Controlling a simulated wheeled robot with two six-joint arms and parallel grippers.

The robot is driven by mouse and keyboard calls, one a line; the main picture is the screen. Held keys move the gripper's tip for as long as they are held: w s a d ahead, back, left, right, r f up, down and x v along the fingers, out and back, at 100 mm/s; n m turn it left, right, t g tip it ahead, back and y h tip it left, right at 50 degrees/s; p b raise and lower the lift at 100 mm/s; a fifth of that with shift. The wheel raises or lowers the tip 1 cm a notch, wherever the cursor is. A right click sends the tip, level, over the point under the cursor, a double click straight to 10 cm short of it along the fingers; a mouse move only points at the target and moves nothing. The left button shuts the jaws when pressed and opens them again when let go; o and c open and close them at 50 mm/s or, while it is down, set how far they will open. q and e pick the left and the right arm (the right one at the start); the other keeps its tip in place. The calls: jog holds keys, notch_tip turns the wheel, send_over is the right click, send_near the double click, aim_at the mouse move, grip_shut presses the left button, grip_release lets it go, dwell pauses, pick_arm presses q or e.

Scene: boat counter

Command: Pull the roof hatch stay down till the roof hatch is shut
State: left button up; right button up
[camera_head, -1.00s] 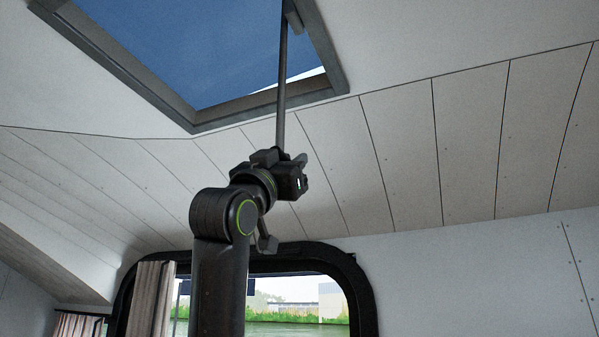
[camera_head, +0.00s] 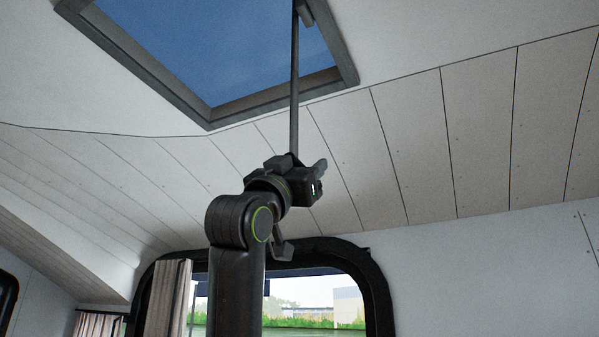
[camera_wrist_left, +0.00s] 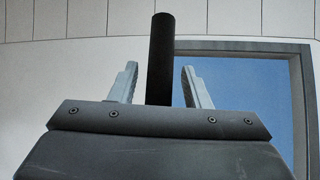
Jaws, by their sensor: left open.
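The roof hatch (camera_head: 215,55) is a dark-framed opening in the ceiling with blue showing through it. I cannot tell how far its panel stands from the frame. The roof hatch stay (camera_head: 295,90) is a thin dark rod running down from the hatch to my left gripper (camera_head: 318,172). In the left wrist view the stay (camera_wrist_left: 160,58) stands between the two pale fingers of my left gripper (camera_wrist_left: 160,85), with a gap on each side. The fingers are open. The stay's lower end is hidden behind the gripper body. My right gripper is not in view.
A dark-framed window (camera_head: 375,290) with a curtain (camera_head: 170,300) lies below and behind the arm. The air right of the gripper looks clear.

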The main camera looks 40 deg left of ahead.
pick_arm(q)
jog(key=b+v, duration=1)
jog(key=v, duration=0.7)
jog(key=shift+s, duration=0.2)
jog(key=shift+f, duration=0.1)
